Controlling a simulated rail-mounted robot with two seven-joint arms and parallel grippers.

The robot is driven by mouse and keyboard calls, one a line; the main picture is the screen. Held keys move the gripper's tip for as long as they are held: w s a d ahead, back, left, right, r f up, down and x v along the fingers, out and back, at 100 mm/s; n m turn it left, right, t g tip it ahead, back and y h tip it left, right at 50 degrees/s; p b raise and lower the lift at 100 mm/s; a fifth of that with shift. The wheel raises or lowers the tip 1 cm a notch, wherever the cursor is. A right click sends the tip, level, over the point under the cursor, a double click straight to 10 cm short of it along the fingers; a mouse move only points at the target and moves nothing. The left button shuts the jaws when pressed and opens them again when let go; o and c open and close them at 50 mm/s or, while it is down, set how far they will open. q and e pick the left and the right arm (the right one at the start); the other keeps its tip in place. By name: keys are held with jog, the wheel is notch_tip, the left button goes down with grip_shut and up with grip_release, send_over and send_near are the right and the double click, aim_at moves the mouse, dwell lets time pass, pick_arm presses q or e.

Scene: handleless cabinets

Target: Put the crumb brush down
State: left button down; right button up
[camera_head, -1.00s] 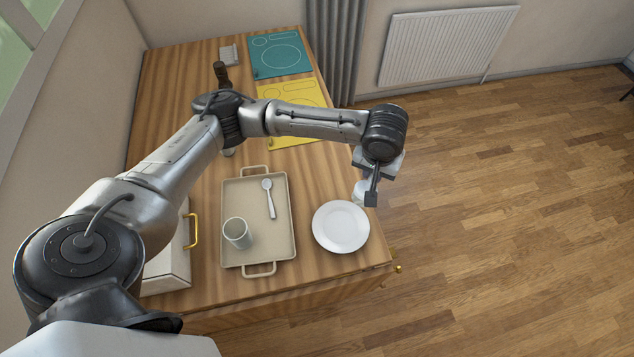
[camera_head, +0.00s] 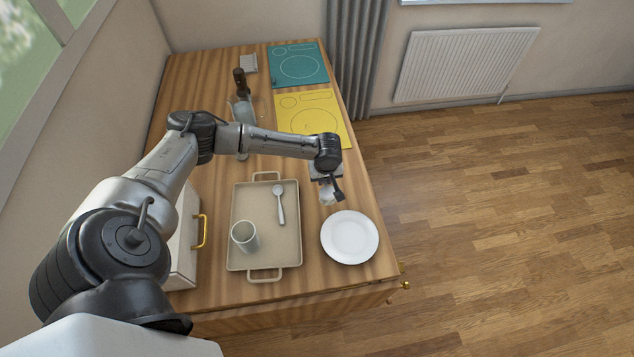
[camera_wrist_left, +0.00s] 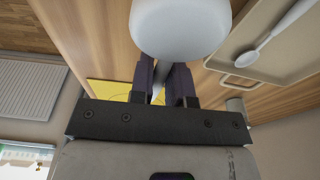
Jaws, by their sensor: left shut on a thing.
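My left gripper (camera_head: 331,188) is over the wooden table, just beyond the white plate (camera_head: 350,237). It is shut on the crumb brush (camera_head: 327,196), a small pale thing mostly hidden by the gripper in the head view. In the left wrist view the brush (camera_wrist_left: 180,28) shows a rounded white end, with a grey handle between the fingers (camera_wrist_left: 165,82). I cannot tell whether the brush touches the table. My right gripper is not in view.
A beige tray (camera_head: 238,258) holds a cup (camera_head: 245,237) and a spoon (camera_head: 280,206). Yellow (camera_head: 312,115) and teal (camera_head: 298,64) mats lie farther back. A white box with a gold handle (camera_head: 202,231) stands left. A dark-topped bottle (camera_head: 240,82) stands behind the arm.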

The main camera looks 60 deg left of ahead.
aim_at(317, 185)
pick_arm(q)
jog(key=a+f, duration=0.1)
jog(key=a, duration=0.1)
jog(key=a+f, duration=0.1)
jog(key=a, duration=0.1)
jog(key=shift+s+f+b, duration=0.15)
jog(key=shift+s+b, duration=0.05)
jog(key=shift+b, duration=0.1)
jog(key=shift+d+f+b, duration=0.1)
jog(key=shift+f+b, duration=0.45)
jog(key=shift+f, duration=1.45)
jog(key=c, duration=1.5)
grip_release()
jog(key=shift+f, duration=0.15)
jog(key=shift+c, duration=0.2)
jog(key=o, duration=0.4)
jog(key=shift+o, duration=0.2)
notch_tip(317, 185, up, 12)
jog(key=d+p, duration=0.1)
jog(key=p, duration=0.1)
jog(key=shift+s+d+p, duration=0.3)
jog(key=shift+d+p, duration=0.05)
jog(key=shift+p, duration=0.05)
